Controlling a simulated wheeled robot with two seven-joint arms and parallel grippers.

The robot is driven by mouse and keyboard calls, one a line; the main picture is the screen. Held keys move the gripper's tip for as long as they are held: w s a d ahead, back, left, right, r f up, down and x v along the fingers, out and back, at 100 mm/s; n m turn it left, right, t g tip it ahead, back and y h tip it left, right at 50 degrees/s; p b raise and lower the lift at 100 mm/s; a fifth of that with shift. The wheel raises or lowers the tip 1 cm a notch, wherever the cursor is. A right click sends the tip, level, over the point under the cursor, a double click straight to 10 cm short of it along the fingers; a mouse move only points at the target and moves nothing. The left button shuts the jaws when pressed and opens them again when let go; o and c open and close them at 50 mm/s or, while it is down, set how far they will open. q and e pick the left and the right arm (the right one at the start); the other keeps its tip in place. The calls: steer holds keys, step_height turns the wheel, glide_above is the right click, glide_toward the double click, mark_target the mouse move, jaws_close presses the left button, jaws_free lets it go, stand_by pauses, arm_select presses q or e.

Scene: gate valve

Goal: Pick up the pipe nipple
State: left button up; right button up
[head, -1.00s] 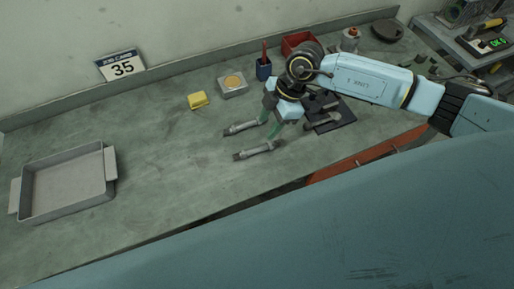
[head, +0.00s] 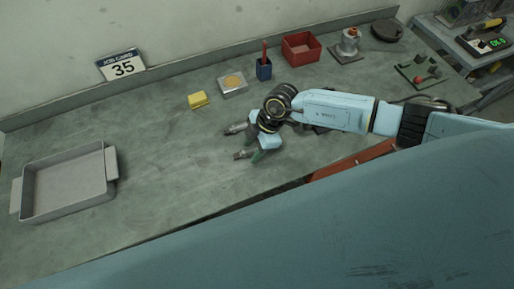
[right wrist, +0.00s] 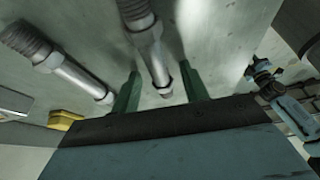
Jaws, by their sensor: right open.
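Two grey metal pipe nipples with threaded ends lie on the workbench. In the head view the upper one (head: 235,129) and the lower one (head: 242,154) are partly covered by my right gripper (head: 256,147). In the right wrist view, one nipple (right wrist: 151,52) lies between the two green fingers (right wrist: 159,78), which are apart with a gap on each side. The other nipple (right wrist: 68,70) lies to the left, outside the fingers. My right gripper is open and holds nothing. My left gripper is not in view.
A grey tray (head: 26,202) stands at the left of the bench (head: 165,165). A yellow block (head: 198,100), a box with a tan disc (head: 233,86), a blue cup (head: 264,70) and a red bin (head: 301,49) stand behind. The bench between tray and nipples is clear.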

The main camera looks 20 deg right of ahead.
steer(key=shift+c, duration=0.4)
jaws_close()
steer(key=shift+r, duration=0.1)
